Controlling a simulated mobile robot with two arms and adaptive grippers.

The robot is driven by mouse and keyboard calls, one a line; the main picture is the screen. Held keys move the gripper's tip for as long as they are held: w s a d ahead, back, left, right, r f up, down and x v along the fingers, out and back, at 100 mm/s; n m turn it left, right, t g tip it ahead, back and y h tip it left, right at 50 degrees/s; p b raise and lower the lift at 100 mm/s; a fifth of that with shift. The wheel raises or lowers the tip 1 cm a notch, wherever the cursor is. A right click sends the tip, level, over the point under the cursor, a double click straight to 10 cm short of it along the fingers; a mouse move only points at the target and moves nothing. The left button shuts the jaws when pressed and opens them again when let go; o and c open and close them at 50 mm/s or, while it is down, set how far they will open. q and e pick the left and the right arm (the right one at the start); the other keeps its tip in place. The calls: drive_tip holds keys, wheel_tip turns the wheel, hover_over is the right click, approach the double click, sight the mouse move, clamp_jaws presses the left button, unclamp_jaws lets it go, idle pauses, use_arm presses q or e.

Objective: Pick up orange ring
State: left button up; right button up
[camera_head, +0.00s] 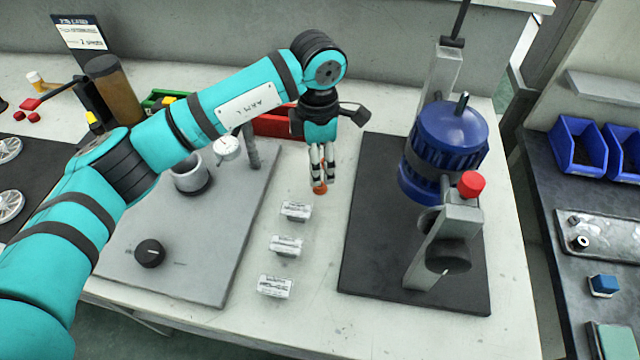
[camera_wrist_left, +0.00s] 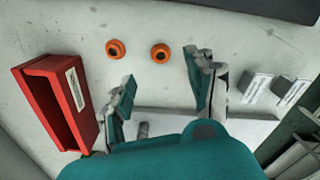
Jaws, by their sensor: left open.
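My left gripper (camera_head: 322,172) points down over the pale table, its fingers close above an orange ring (camera_head: 320,189) that they partly cover in the head view. In the left wrist view, two orange rings with dark centres lie apart on the table, one at left (camera_wrist_left: 115,49) and one at right (camera_wrist_left: 160,53). The open fingers of the left gripper (camera_wrist_left: 164,84) stand on either side in that view with nothing between them. Both rings lie ahead of the fingertips in the picture. My right gripper is in neither view.
A red bin (camera_wrist_left: 60,98) stands left of the rings in the wrist view. White labelled holders (camera_head: 286,245) form a row in front. A grey plate (camera_head: 205,255) lies left; a blue pump (camera_head: 445,140) stands on a dark mat (camera_head: 370,250) at right.

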use_arm(q)
drive_tip(key=shift+d+f+p, duration=0.15)
drive_tip(key=shift+f+p, duration=0.4)
drive_tip(key=shift+f, duration=2.55)
drive_tip(key=shift+c, duration=0.3)
drive_tip(key=c, duration=0.7)
